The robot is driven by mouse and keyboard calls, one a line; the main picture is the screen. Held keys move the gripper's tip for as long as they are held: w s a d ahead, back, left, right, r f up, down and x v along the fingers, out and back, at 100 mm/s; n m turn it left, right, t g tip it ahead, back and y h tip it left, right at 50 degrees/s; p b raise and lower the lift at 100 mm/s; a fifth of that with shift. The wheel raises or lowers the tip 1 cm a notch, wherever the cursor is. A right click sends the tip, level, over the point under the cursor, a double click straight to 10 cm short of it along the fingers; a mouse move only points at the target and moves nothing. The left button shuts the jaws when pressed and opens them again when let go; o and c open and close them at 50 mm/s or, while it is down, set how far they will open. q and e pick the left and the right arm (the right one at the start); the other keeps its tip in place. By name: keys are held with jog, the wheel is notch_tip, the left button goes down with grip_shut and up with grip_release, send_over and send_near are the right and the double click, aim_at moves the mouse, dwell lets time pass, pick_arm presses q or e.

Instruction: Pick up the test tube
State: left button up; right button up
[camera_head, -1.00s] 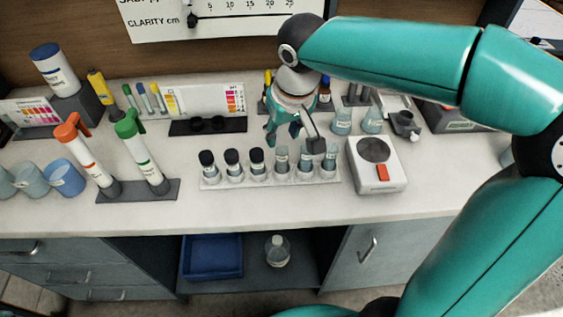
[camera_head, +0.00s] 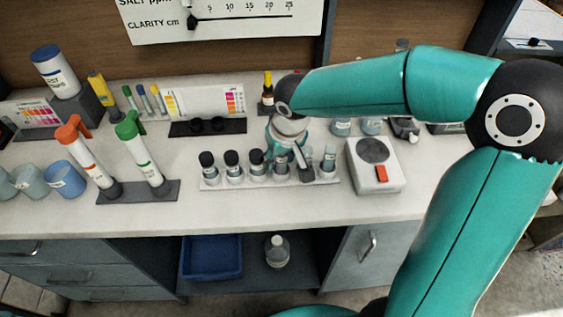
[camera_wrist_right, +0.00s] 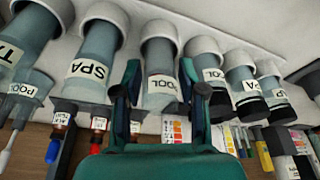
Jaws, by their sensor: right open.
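A white rack (camera_head: 235,183) on the counter holds several test tubes, some black-capped and some open-topped. In the right wrist view, a tube labelled POOL (camera_wrist_right: 159,58) stands in its white holder. My right gripper (camera_wrist_right: 163,78) is open, with one finger to each side of this tube in the picture; contact is unclear. In the head view the right gripper (camera_head: 283,160) is over the rack's middle-right and partly hides the tubes there. A tube labelled SPA (camera_wrist_right: 92,68) stands beside it. My left gripper is out of view.
A white device with a round grey plate (camera_head: 374,165) sits right of the rack. Tall orange-topped (camera_head: 86,155) and green-topped (camera_head: 142,150) cylinders stand to the left. Beakers (camera_head: 341,127) stand behind the rack. The counter's front strip (camera_head: 240,212) is clear.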

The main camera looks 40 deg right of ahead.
jog(key=shift+c, duration=0.3)
jog(key=c, duration=0.6)
jog(key=shift+r, duration=0.2)
jog(key=shift+c, duration=0.2)
notch_tip(320, 180, up, 20)
jog(key=p, duration=0.1)
jog(key=shift+f, duration=0.15)
